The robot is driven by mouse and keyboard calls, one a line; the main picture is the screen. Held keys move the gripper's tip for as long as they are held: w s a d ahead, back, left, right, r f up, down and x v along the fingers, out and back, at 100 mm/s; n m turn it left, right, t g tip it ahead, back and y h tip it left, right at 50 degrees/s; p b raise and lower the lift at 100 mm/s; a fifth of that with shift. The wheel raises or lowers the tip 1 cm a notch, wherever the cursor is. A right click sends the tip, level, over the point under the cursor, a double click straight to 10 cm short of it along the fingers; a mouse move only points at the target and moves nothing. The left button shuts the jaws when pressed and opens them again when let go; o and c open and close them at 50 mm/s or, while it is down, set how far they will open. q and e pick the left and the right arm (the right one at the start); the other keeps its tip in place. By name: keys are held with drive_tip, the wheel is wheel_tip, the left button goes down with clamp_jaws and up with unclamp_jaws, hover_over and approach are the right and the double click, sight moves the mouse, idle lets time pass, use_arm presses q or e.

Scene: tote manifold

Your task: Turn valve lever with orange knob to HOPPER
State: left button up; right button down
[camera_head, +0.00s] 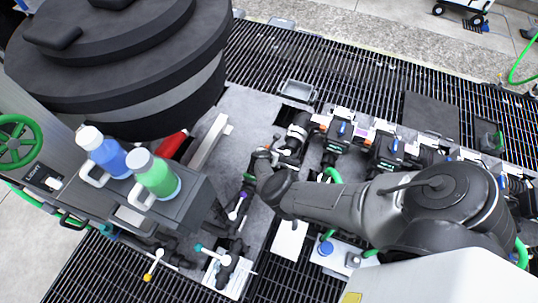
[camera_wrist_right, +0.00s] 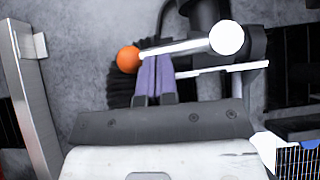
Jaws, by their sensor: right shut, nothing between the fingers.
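The lever with the orange knob (camera_wrist_right: 128,60) shows in the right wrist view. Its pale rod (camera_wrist_right: 185,48) runs from the knob rightward and slightly up to a round white hub (camera_wrist_right: 227,38). My right gripper (camera_wrist_right: 153,60) has its purple fingers together, empty, beside the rod close to the knob. The rod overlaps the fingers in the picture; I cannot tell whether they touch. No HOPPER label is readable. My left gripper is not in view.
Several black valves with blue parts (camera_head: 341,129) stand in a row to the right. A cart with a blue bottle (camera_head: 108,158) and a green bottle (camera_head: 157,179) stands at left. Other levers have yellow (camera_head: 147,277) and purple (camera_head: 233,215) knobs. A large black drum (camera_head: 130,60) fills the upper left.

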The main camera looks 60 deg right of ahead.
idle(0.5)
drive_tip(key=shift+a+r+p, duration=0.2)
drive_tip(key=shift+r+p, duration=0.15)
drive_tip(key=shift+p, duration=0.05)
drive_tip(key=p+v, duration=0.6)
drive_tip(key=v, duration=0.3)
drive_tip(key=shift+p, duration=0.3)
drive_tip(key=shift+s+a, duration=0.1)
drive_tip(key=shift+a, duration=0.05)
